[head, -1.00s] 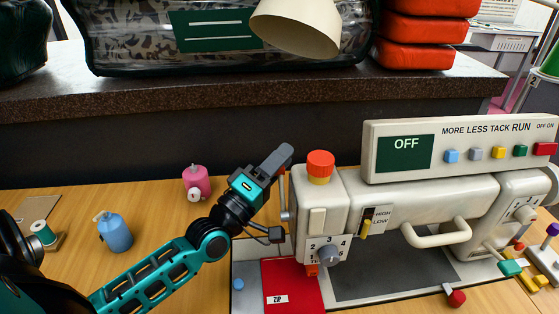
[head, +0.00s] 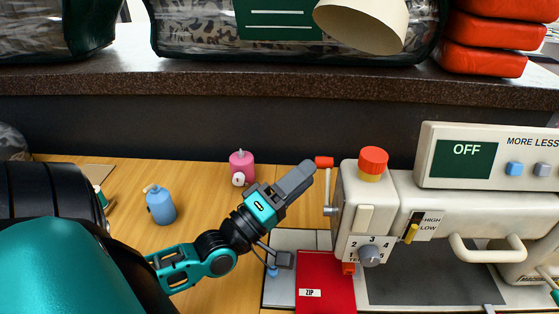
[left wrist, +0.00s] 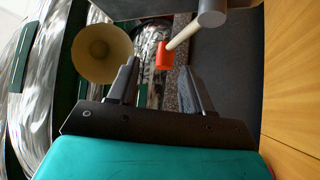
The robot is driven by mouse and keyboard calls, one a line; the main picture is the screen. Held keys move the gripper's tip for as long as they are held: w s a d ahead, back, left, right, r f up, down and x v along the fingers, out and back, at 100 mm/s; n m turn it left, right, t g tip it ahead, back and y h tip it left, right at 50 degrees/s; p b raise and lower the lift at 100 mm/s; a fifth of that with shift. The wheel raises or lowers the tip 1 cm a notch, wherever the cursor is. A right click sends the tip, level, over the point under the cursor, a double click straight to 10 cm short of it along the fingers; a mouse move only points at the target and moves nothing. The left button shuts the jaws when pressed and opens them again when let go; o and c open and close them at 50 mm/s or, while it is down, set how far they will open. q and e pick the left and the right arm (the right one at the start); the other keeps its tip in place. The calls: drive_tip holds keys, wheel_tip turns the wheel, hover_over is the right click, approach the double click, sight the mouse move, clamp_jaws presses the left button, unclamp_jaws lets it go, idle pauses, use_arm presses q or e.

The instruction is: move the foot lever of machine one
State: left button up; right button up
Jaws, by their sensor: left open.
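The sewing machine (head: 405,190) stands on the right, with a screen reading OFF. The lever points upward. My left gripper (head: 308,170) is open and empty, just left of the red tip in the head view. In the left wrist view the red tip (left wrist: 163,56) shows between my open fingers (left wrist: 160,82), near their ends; it does not look gripped. I cannot tell the exact gap in depth. My right gripper is not in view.
A red ZIP piece (head: 326,285) lies on the machine's bed below my left wrist. A pink bottle (head: 241,168) and a blue bottle (head: 160,205) stand on the wooden table to the left. A beige lamp shade (head: 365,22) hangs above the dark ledge (head: 250,80).

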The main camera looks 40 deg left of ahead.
use_arm(q)
drive_tip(key=shift+v, duration=2.7)
